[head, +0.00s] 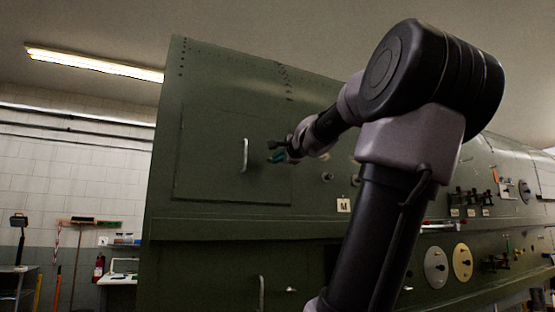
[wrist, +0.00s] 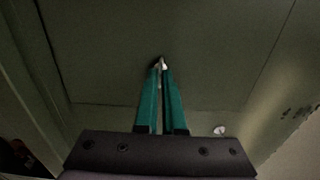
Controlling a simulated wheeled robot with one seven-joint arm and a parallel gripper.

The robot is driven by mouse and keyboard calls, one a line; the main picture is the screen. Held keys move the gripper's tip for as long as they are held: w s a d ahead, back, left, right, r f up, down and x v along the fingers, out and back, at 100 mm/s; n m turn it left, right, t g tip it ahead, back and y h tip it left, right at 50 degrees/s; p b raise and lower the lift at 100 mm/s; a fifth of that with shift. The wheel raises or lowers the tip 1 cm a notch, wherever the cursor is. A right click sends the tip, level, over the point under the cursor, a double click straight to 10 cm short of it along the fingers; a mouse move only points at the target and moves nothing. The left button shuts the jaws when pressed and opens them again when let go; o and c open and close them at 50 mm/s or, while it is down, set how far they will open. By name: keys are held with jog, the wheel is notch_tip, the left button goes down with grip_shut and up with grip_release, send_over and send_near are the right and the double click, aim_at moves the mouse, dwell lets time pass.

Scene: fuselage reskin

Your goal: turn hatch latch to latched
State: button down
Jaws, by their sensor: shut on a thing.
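The hatch (head: 214,158) is a flat, closed-looking rectangular panel in the green fuselage wall, left of centre in the head view. A pale vertical handle (head: 245,155) stands on it. My gripper (head: 272,158) is just right of this handle, near the hatch's right side. In the wrist view, my gripper's teal fingers (wrist: 161,72) are close together, shut on a small part at their tips. That part, likely the hatch latch (wrist: 160,62), shows only as a small dark and pale bit. The fingers hide most of it, so its turn angle cannot be told.
Right of the gripper, the green wall carries round knobs (head: 327,177) and a white label plate (head: 343,205). Farther right are round dials (head: 462,262) and small fittings. A ledge (head: 230,238) runs below the hatch. A pale round fitting (wrist: 219,130) shows near the fingers.

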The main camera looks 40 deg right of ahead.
jog(key=c, duration=1)
grip_release()
jog(key=shift+s, duration=0.1)
jog(key=v, duration=1)
jog(key=shift+s, duration=0.3)
jog(key=shift+f, duration=0.1)
